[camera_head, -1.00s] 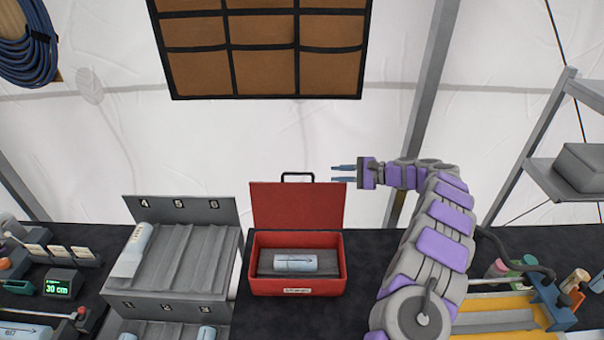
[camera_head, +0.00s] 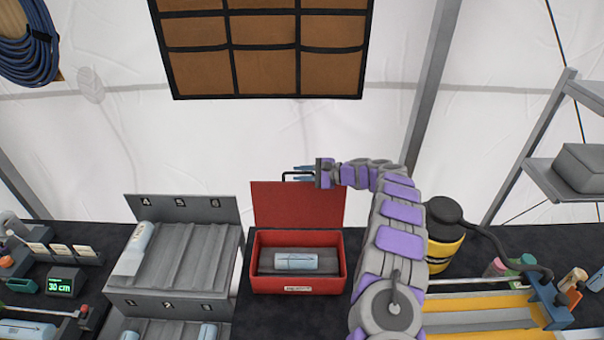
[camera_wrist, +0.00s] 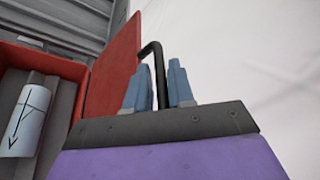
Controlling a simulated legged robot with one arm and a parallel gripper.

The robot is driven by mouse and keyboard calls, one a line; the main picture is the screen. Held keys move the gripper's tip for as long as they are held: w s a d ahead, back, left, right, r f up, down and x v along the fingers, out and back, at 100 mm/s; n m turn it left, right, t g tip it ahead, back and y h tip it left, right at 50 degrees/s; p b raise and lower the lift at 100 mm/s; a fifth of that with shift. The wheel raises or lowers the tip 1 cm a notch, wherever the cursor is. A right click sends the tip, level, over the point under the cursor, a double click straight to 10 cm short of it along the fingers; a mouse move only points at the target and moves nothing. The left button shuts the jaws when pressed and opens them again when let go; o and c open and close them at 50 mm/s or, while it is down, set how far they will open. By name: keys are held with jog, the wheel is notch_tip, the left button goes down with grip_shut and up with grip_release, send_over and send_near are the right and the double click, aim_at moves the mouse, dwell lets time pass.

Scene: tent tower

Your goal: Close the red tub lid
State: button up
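The red tub (camera_head: 297,285) stands on the black table with its red lid (camera_head: 297,204) raised upright at the back. A dark handle (camera_head: 287,175) sticks up from the lid's top edge. A pale blue cylinder (camera_head: 296,262) lies on a grey insert inside the tub. My gripper (camera_head: 303,173) is at the lid's top edge, beside the handle. In the wrist view its two blue fingers (camera_wrist: 160,88) are apart, and the black handle (camera_wrist: 157,70) shows between them. I cannot see the fingers closed on it. The lid (camera_wrist: 112,80) and tub (camera_wrist: 45,62) also show there.
A grey numbered rack (camera_head: 185,265) with pale cylinders stands left of the tub. A yellow-and-black canister (camera_head: 445,240) and a yellow tray (camera_head: 480,318) are at the right. A brown pocket organiser (camera_head: 265,50) hangs behind. The table directly before the tub is clear.

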jog(key=shift+c, duration=0.5)
grip_shut()
jog(key=shift+s+f+b, duration=0.1)
jog(key=shift+s+b, duration=0.05)
jog(key=shift+b, duration=0.25)
